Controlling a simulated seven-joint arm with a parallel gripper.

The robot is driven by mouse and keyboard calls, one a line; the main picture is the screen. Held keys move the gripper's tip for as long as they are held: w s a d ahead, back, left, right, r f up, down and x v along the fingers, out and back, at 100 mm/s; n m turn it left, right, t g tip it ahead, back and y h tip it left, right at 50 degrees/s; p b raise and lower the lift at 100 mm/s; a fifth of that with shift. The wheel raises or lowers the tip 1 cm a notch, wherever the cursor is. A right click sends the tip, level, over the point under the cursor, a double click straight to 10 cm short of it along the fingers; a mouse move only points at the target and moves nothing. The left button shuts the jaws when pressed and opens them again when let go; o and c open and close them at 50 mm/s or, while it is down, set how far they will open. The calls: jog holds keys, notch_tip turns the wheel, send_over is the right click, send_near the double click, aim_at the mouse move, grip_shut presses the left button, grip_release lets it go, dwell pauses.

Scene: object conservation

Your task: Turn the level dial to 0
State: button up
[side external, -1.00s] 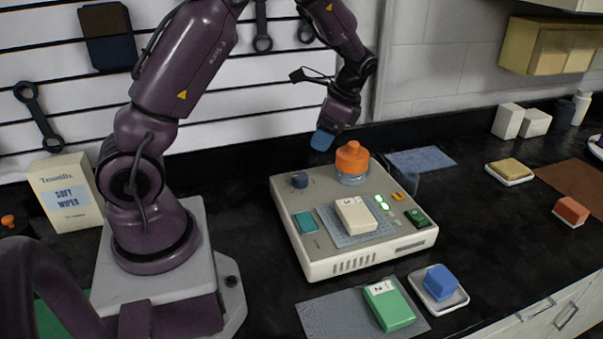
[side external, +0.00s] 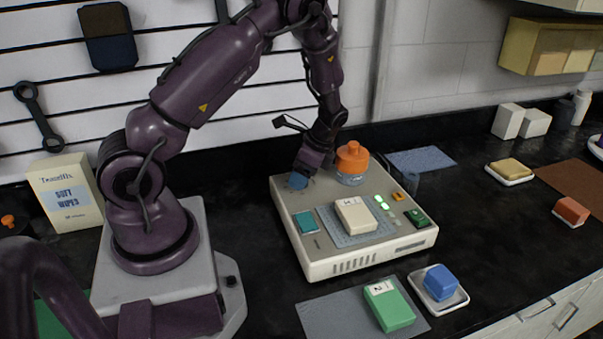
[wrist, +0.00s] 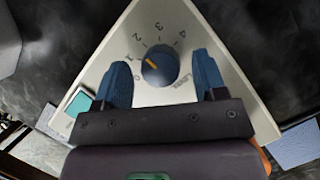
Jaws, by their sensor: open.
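The level dial (wrist: 160,66) is a round dark blue knob on the machine's pale top panel, with numbers 0 to 4 printed around it. Its orange pointer mark points left and slightly up in the wrist view, near the 1. My gripper (wrist: 161,70) is open, its blue fingers apart on either side of the dial, with gaps showing to it. In the side external view my gripper (side external: 298,181) is low over the machine's back left corner and hides the dial.
A green block (side external: 389,305) and a blue block in a tray (side external: 458,302) lie in front.

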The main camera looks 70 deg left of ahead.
jog(key=shift+f, duration=0.2)
jog(key=shift+c, duration=0.2)
jog(key=c, duration=0.9)
jog(key=shift+o, duration=0.2)
